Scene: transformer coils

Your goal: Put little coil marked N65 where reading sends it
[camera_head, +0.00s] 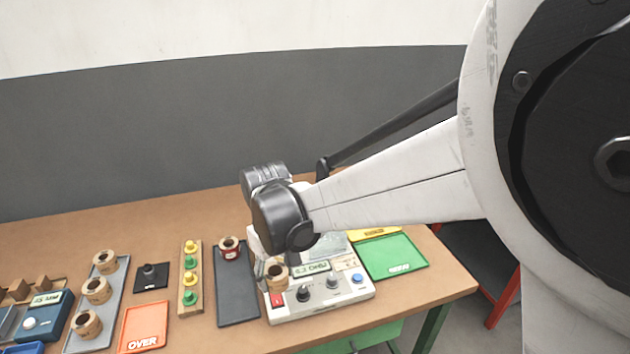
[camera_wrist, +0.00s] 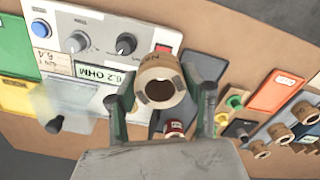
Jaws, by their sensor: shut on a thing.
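A small tan coil (camera_head: 277,274) is held between the fingers of my gripper (camera_head: 268,262), over the left part of the white meter (camera_head: 335,305). In the wrist view the coil (camera_wrist: 160,82) sits between both fingertips, its bore facing the camera; its label is only partly readable, starting with N. The meter's display (camera_wrist: 98,73) appears to read 6.2 OHM, upside down in the wrist view. I cannot tell whether the coil touches the meter. An orange tray (camera_head: 143,340) is marked OVER. A green tray (camera_head: 405,250) and a yellow tray (camera_head: 378,232) lie right of the meter.
Further left are a wooden strip with yellow and green knobs (camera_head: 190,272), a black block (camera_head: 151,277), a grey tray (camera_head: 100,335) with three coils, and a blue device (camera_head: 42,322).

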